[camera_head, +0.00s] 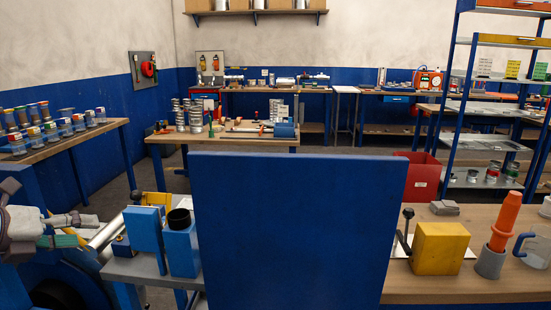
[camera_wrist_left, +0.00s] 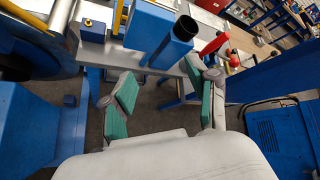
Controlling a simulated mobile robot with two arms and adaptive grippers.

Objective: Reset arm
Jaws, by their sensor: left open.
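My left gripper (camera_head: 70,230) is at the left edge of the head view, in front of a grey bench with blue blocks. In the left wrist view its two green-padded fingers (camera_wrist_left: 160,100) stand wide apart, with nothing between them but the floor behind. My right gripper shows in neither view.
A large blue panel (camera_head: 300,230) stands upright in the middle. To its right are a yellow block (camera_head: 440,248) and an orange tool in a grey cup (camera_head: 490,263). A blue block with a black tube (camera_head: 181,248) is left of the panel, beyond my left gripper.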

